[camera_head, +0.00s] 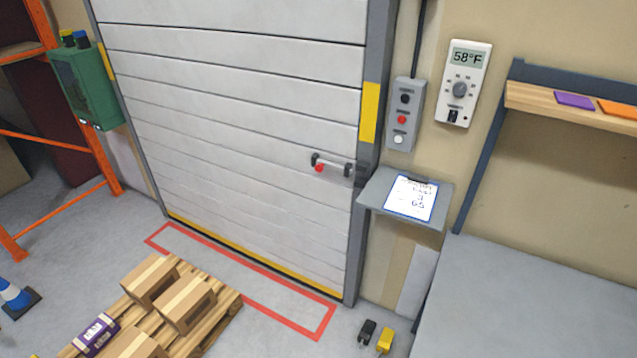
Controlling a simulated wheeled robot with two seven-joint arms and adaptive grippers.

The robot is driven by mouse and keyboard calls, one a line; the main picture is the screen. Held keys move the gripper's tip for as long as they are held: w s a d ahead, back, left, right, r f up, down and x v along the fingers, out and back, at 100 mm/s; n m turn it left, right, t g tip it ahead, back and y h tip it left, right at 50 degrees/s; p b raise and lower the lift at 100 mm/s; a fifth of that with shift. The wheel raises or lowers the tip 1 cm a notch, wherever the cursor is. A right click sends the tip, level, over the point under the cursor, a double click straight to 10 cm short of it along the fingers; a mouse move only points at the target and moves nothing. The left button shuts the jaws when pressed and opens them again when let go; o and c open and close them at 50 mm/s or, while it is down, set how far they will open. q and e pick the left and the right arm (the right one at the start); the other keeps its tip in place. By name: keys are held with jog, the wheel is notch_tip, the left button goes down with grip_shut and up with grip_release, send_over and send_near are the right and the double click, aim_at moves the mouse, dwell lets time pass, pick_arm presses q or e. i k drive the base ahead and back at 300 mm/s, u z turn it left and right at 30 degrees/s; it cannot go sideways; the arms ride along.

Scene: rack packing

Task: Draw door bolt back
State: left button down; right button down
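The door bolt (334,165) is a short grey bar in dark brackets with a red knob at its left end. It sits on the right side of the white sectional door (235,130), close to the grey door frame. The bar reaches toward the frame on the right; whether its end sits inside the frame is too small to tell. The door is down to its yellow bottom edge at the floor. Neither of my grippers shows in the head view.
Right of the door are a button box (404,115), a 58°F thermostat (464,85), a small shelf (376,187) with a sheet, and a grey table (530,310). A pallet (228,309) with boxes stands front left. An orange rack (90,150) is at left. Floor before the door is partly clear.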

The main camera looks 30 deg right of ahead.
aim_at(320, 163)
jog(key=u, duration=0.5)
jog(key=i, duration=0.85)
jog(key=z, duration=0.4)
